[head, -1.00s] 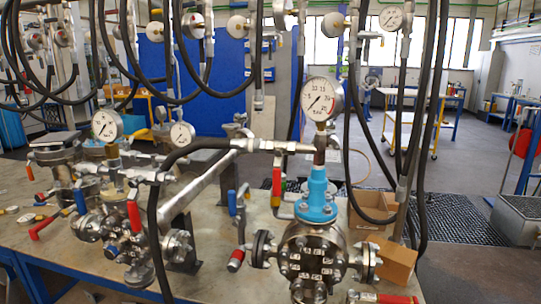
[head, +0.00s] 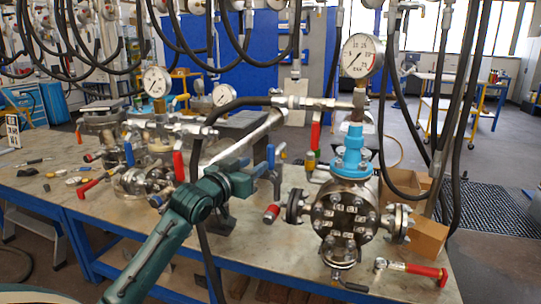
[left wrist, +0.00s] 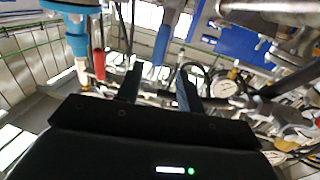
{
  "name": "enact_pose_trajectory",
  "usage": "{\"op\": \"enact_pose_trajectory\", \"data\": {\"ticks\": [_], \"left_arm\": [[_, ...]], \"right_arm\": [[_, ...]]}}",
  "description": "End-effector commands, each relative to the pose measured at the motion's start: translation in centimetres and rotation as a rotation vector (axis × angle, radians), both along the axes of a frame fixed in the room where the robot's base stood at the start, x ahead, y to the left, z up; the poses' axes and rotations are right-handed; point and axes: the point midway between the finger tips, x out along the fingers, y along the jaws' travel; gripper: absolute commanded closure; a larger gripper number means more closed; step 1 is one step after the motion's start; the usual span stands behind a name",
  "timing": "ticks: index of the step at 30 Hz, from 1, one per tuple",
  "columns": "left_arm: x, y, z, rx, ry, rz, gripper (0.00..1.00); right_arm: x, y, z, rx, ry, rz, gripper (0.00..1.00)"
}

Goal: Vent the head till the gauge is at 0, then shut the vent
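The vessel head (head: 352,150) is a light blue fitting on a flanged steel vessel (head: 345,218), right of centre in the head view. Its round white gauge (head: 362,55) stands above it; I cannot read the needle surely. A red lever (head: 316,132) hangs left of the head, and a blue lever (head: 271,158) stands further left. My left gripper (head: 258,168) is close to the blue lever. In the left wrist view its two dark fingers (left wrist: 160,88) are apart, with a blue handle (left wrist: 168,35) beyond them and no clear contact. My right gripper is out of view.
Another flanged vessel (head: 145,180) with a gauge (head: 157,81) and red levers stands left. A red-handled tool (head: 415,269) lies on the bench at front right, near a cardboard box (head: 428,238). Black hoses (head: 462,120) hang at right and across the top.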

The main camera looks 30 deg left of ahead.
Motion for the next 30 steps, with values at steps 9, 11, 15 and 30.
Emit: {"op": "enact_pose_trajectory", "data": {"ticks": [9, 11, 15, 30], "left_arm": [[6.5, 0.2, 0.2, -0.001, -0.001, 0.0, 0.62], [7.3, 0.2, 0.1, 0.0, 0.0, 0.0, 0.62], [8.6, 0.3, 0.0, 0.001, 0.001, 0.0, 0.62], [9.2, 0.3, -0.1, 0.002, 0.001, -0.001, 0.7]], "right_arm": [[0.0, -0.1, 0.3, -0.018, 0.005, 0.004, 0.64], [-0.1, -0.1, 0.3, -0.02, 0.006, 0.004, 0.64], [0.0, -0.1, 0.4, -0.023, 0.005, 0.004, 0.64], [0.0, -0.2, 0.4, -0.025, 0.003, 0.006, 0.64]]}}
